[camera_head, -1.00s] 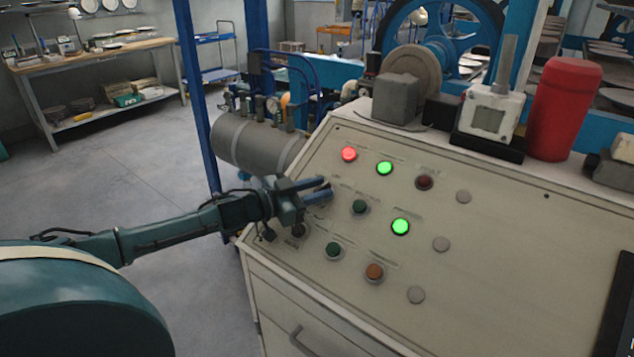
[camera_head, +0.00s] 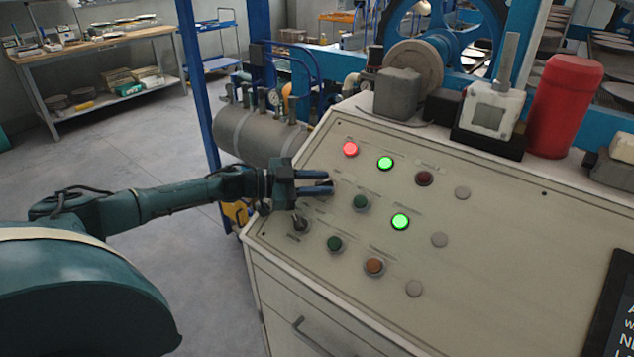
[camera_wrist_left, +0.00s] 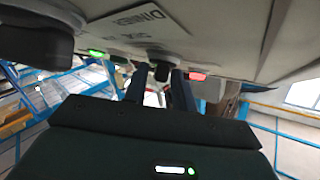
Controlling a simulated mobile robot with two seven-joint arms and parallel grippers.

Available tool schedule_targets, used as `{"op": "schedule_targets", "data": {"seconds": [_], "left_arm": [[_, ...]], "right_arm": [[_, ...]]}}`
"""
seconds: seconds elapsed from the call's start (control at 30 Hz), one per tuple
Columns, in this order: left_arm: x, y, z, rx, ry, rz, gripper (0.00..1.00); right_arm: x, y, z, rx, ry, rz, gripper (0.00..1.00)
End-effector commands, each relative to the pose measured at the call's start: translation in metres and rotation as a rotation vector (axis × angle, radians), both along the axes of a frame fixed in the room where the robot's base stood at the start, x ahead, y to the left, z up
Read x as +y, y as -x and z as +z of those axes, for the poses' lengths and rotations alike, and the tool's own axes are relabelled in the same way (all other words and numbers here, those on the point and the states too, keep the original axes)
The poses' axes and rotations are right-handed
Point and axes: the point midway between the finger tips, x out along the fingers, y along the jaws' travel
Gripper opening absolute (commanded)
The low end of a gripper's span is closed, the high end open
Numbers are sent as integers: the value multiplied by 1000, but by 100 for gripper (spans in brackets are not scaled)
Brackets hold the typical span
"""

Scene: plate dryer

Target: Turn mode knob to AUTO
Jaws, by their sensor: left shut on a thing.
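The sloped beige control panel (camera_head: 470,220) fills the middle of the head view. My left gripper (camera_head: 322,182) reaches in from the left to the panel's upper left area. Its two fingers are shut on a small dark knob, mostly hidden by them in the head view. In the left wrist view the dark knob (camera_wrist_left: 162,72) shows between the fingertips (camera_wrist_left: 160,82). I take it for the mode knob; its label and pointer position cannot be read. A second dark knob (camera_head: 300,223) stands below the gripper. My right gripper is not in view.
Lit red (camera_head: 350,149) and green (camera_head: 400,222) lamps and several unlit buttons sit close right of the gripper. A red cylinder (camera_head: 565,106) and a grey-white device (camera_head: 491,112) stand on the panel's back ledge. A blue post (camera_head: 196,100) rises behind my left arm.

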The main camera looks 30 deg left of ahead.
Motion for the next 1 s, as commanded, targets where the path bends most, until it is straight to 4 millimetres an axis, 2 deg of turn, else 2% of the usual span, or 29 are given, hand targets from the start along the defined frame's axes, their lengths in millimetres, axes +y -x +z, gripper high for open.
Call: {"op": "schedule_targets", "data": {"seconds": [0.13,0.17,0.23,0.57,0.67,1.0], "left_arm": [[0,0,0,0,-1,1,4],[0,0,0,0,-1,1,29],[0,0,0,0,0,1,35],[4,4,-1,2,-1,2,35],[14,14,0,3,-2,5,35],[64,68,8,6,-5,3,35]], "right_arm": [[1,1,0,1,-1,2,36],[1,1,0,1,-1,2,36],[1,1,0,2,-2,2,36],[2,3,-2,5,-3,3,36],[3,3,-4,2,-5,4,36],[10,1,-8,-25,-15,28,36]]}}
